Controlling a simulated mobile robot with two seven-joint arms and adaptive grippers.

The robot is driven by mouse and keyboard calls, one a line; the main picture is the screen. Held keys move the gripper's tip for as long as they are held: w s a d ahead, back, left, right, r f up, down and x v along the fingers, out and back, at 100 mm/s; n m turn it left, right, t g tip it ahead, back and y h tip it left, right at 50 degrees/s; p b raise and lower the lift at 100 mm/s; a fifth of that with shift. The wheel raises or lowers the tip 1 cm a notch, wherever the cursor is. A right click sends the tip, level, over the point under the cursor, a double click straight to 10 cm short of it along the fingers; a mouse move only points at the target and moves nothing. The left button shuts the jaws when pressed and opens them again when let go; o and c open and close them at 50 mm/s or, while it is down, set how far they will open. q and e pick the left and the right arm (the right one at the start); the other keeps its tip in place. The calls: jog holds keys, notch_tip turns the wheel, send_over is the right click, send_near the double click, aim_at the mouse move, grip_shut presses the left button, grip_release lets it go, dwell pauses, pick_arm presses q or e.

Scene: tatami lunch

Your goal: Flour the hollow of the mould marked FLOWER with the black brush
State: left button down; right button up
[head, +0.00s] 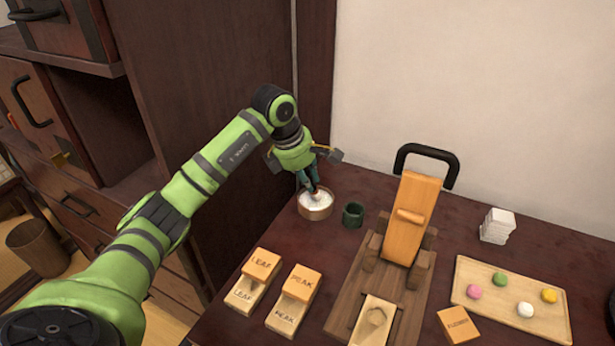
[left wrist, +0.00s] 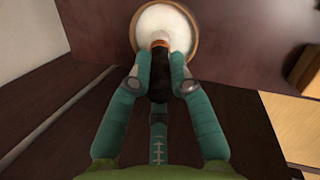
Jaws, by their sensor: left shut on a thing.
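My left gripper (head: 313,184) is shut on the black brush, whose dark handle (left wrist: 159,78) shows between the fingers in the left wrist view. The brush points down at a round bowl of white flour (head: 316,212), also seen in the left wrist view (left wrist: 181,20). Its tip is over or in the flour; I cannot tell if it touches. An open mould half with a hollow (head: 376,317) sits at the front of a wooden press stand. A wooden block marked FLOWER (head: 458,324) lies to its right. My right gripper is not in view.
A dark green cup (head: 353,214) stands right of the bowl. LEAF (head: 263,262) and PEAK (head: 303,280) moulds lie at front left. The press lever (head: 412,215) rises mid-table. A tray (head: 478,270) with coloured balls and a white stack (head: 497,226) are at right.

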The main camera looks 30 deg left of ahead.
pick_arm(q)
jog(key=shift+r+p, duration=1.3)
jog(key=shift+r, duration=0.6)
notch_tip(320, 180, up, 3)
jog(key=shift+f+p, duration=0.15)
jog(key=shift+p, duration=0.85)
jog(key=shift+r, duration=0.2)
